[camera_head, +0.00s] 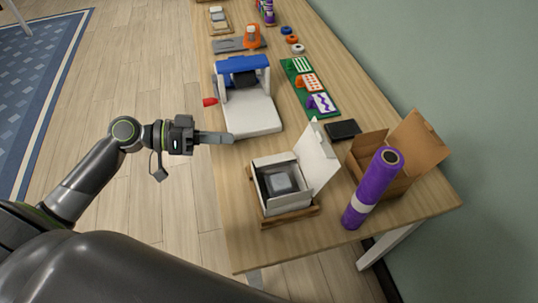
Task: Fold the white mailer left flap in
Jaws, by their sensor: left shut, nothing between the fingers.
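The white mailer (258,190) is an open box on a small wooden stand (290,217) near the front of the table. A dark item with a grey top (280,182) lies inside it. Its large white panel (317,160) stands up at the right. At this size I cannot tell the left flap apart from the left wall. My left gripper (230,138) is shut and empty. It is up and to the left of the mailer in the picture, apart from it, by the table's left edge. My right gripper is not in view.
A purple roll (372,190) stands in front of an open brown box (411,148) right of the mailer. A black flat item (342,130) lies behind. A white and blue machine (250,113) is beyond my gripper. Bare table lies in front of the mailer.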

